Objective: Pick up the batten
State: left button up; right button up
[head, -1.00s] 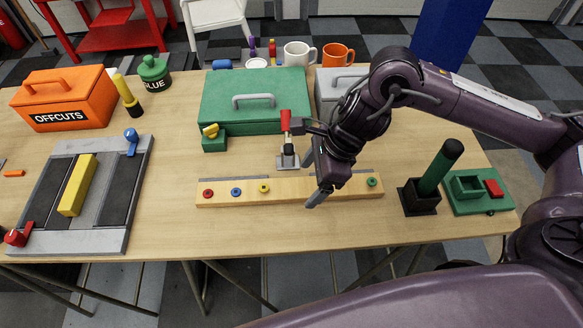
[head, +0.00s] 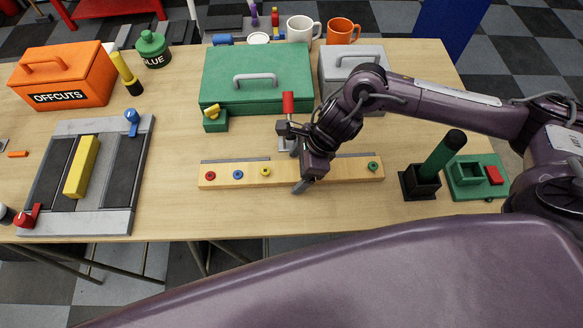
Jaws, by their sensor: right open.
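A long pale wooden batten (head: 333,171) lies at the front middle of the table, with several small coloured round pieces along its top. A grey strip shows along its far edge. My right gripper (head: 296,165) is open over the batten, right of its middle, with one finger on the near side. The gripper hides part of the batten, and I cannot tell whether it touches. A red-handled tool (head: 288,103) with a grey base stands just behind, partly hidden by the gripper. My left gripper is not in view.
A green case (head: 256,72) and a grey case (head: 351,60) stand behind. A black holder with a green cylinder (head: 442,155) is to the right. A grey fixture with a yellow bar (head: 82,166) lies left, near an orange OFFCUTS box (head: 68,80). Bare table lies between fixture and batten.

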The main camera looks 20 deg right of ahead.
jog(key=c, duration=1.3)
jog(key=shift+r, duration=0.1)
jog(key=shift+w+r, duration=0.1)
